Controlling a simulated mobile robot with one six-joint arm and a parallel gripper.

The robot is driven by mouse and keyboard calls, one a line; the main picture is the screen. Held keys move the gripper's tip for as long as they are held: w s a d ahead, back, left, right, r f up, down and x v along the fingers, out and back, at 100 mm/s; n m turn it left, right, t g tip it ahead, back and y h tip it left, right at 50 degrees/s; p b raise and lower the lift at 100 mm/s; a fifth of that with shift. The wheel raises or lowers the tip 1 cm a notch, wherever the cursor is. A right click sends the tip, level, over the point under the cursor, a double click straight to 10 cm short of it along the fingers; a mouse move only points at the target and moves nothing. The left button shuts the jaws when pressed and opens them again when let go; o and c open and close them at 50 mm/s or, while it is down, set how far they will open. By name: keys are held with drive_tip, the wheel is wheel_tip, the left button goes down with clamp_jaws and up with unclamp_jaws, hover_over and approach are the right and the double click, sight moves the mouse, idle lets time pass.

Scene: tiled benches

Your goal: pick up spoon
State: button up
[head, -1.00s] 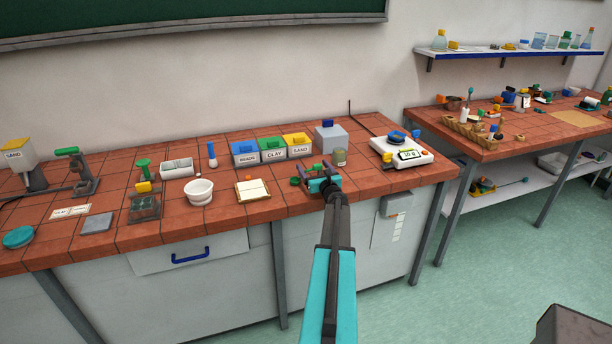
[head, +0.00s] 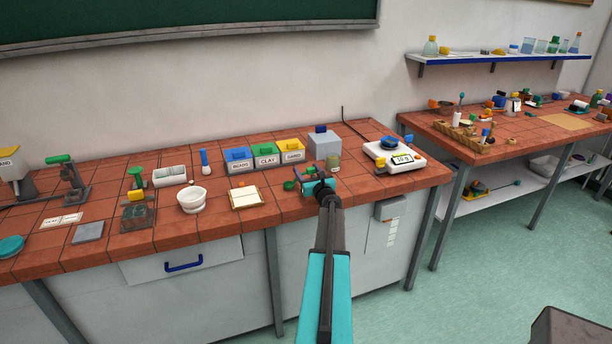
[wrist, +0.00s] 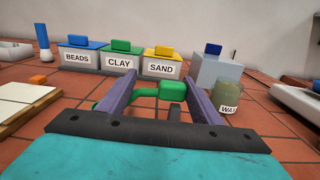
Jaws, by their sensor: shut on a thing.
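The spoon (wrist: 172,91) is green, with a thick block-like end between my gripper's fingers in the wrist view. Its thin part runs left, and a rounded green part shows beyond the left finger. My gripper (wrist: 162,98) has purple fingers and is shut on the spoon. In the head view my gripper (head: 313,179) is low over the front of the tiled bench (head: 283,209), with the spoon's rounded green end (head: 289,186) at its left. I cannot tell whether the spoon touches the tiles.
Labelled beads (wrist: 79,59), clay (wrist: 120,61) and sand (wrist: 162,64) boxes stand behind. A grey block (wrist: 216,72) and a jar (wrist: 228,96) are behind right. A scale (head: 394,158) stands further right. A framed white pad (head: 246,198) and a white mortar (head: 192,200) are left.

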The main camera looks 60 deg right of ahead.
drive_tip(key=shift+r, duration=0.45)
drive_tip(key=shift+c, duration=0.2)
drive_tip(key=shift+s+a+r+b, duration=0.15)
drive_tip(key=shift+r+b, duration=0.1)
drive_tip(key=shift+r, duration=0.1)
drive_tip(key=shift+s+a+r+b, duration=0.15)
drive_tip(key=shift+r+b, duration=0.1)
drive_tip(key=shift+r, duration=0.1)
drive_tip(key=a+b+v, duration=0.1)
drive_tip(key=b+v, duration=0.1)
drive_tip(key=v, duration=0.5)
drive_tip(key=w+a+r+b+v, duration=0.1)
drive_tip(key=b+v, duration=0.1)
drive_tip(key=v, duration=0.6)
drive_tip(key=shift+w+r, duration=0.25)
drive_tip(key=shift+r, duration=0.05)
